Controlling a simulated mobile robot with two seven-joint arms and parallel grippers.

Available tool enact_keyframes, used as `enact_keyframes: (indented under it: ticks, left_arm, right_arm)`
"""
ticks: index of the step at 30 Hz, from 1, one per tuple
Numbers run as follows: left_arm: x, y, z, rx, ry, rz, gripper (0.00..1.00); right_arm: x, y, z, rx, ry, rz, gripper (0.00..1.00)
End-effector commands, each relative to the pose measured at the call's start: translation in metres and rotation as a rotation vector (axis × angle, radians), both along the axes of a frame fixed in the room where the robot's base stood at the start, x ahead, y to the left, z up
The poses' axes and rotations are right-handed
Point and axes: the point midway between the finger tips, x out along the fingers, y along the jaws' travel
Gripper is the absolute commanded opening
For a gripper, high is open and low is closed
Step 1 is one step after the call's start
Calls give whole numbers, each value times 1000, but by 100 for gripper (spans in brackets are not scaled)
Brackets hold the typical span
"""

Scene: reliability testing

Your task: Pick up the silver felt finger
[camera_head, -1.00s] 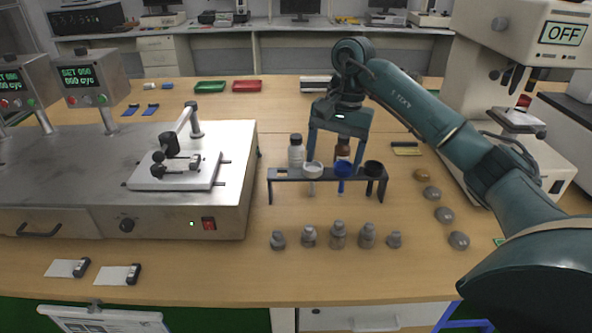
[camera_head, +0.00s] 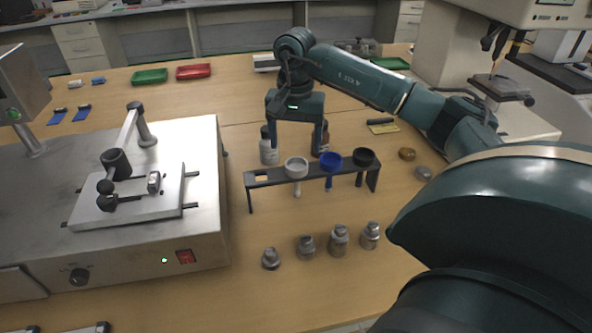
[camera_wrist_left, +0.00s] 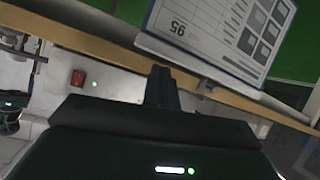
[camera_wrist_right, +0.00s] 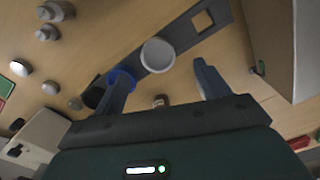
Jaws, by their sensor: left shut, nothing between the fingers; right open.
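The silver felt finger (camera_head: 297,168), a pale round cup on a thin stem, hangs in the black rack (camera_head: 260,180). A blue one (camera_head: 331,161) and a black one (camera_head: 364,157) hang to its right; the leftmost slot is empty. My right gripper (camera_head: 296,142) is open, pointing down behind the rack near the silver finger. In the right wrist view the silver finger's cup (camera_wrist_right: 158,55) lies beyond and between the spread fingertips (camera_wrist_right: 162,78), apart from both. My left gripper (camera_wrist_left: 161,88) is shut and empty, low by the bench edge.
Two bottles (camera_head: 268,147) stand behind the rack, close to my right fingers. Several metal weights (camera_head: 338,240) stand in front of it. A steel tester (camera_head: 130,235) fills the left, and a white machine (camera_head: 450,70) stands at the right. Bare wood lies between tester and rack.

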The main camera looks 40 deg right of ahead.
Motion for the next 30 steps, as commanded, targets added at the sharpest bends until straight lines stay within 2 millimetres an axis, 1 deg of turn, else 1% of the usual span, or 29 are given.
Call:
enact_keyframes:
  ticks: [1,5,12,15,23,26,30]
  left_arm:
    - [0,0,0,-1,-1,1,0]
    - [0,0,0,0,-1,0,0]
    - [0,1,2,5,-2,-1,0]
    - [0,1,2,6,-2,0,0]
    - [0,1,1,6,0,0,0]
    - [0,1,1,6,0,0,0]
    - [0,0,1,6,0,-1,0]
  right_arm:
    - [0,0,-4,-1,1,-1,75]
    - [-1,-1,-12,-1,1,-1,75]
    - [-5,-2,-47,0,1,-2,75]
    - [-4,-1,-56,0,1,-2,75]
    - [-4,-1,-59,0,-1,-1,75]
    - [-4,-1,-59,0,-1,-1,68]
    - [-4,-1,-59,0,-1,-1,57]
